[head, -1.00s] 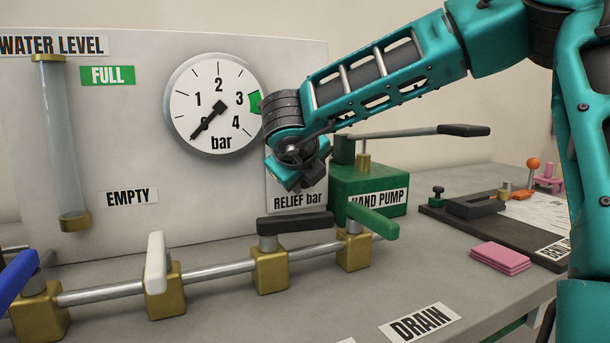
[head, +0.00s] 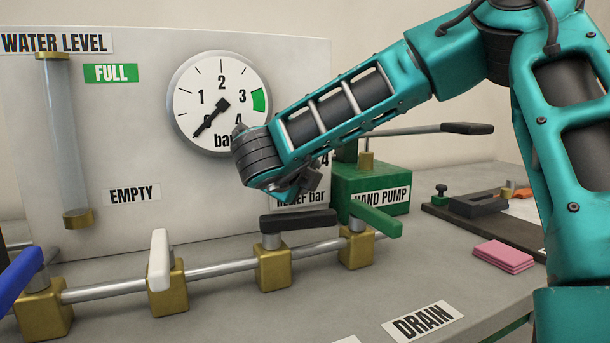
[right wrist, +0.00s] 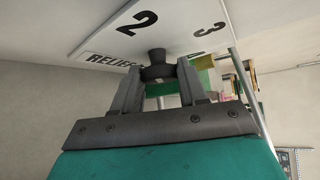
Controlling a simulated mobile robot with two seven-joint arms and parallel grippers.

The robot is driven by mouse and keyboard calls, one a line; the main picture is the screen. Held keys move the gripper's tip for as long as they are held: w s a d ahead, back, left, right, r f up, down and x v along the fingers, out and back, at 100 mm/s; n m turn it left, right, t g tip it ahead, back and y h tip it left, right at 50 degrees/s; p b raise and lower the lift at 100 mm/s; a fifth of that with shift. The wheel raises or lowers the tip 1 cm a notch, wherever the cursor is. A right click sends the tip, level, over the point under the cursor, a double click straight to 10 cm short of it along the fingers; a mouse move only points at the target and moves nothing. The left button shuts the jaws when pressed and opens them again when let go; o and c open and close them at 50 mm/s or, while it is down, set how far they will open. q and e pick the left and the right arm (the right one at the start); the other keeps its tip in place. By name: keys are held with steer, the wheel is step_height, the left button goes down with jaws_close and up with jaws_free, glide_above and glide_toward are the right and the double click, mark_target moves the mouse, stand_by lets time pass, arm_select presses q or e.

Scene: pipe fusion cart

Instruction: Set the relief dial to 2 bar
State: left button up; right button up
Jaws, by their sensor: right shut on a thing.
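The relief dial's white plate (head: 324,172) is on the grey panel, mostly hidden behind my right arm in the head view; a 4 and part of "RELIEF bar" show. In the right wrist view the plate (right wrist: 180,32) appears turned, with a 2 and a 3 visible. The dark dial knob (right wrist: 157,68) sits between the fingers of my right gripper (right wrist: 160,82), which is shut on it. I cannot tell for sure which number the knob points to. In the head view the right gripper (head: 312,180) is largely hidden by its wrist. My left gripper is not in view.
The round pressure gauge (head: 220,100) is left of my arm, its needle at the low end. The green hand pump (head: 365,185) stands close on the right. Below run a pipe with valve levers, including a black lever (head: 300,222) and a green lever (head: 375,220).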

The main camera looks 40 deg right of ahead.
steer(key=o, duration=1)
steer(key=shift+o, duration=0.2)
steer(key=v, duration=1.3)
steer(key=shift+d, duration=0.15)
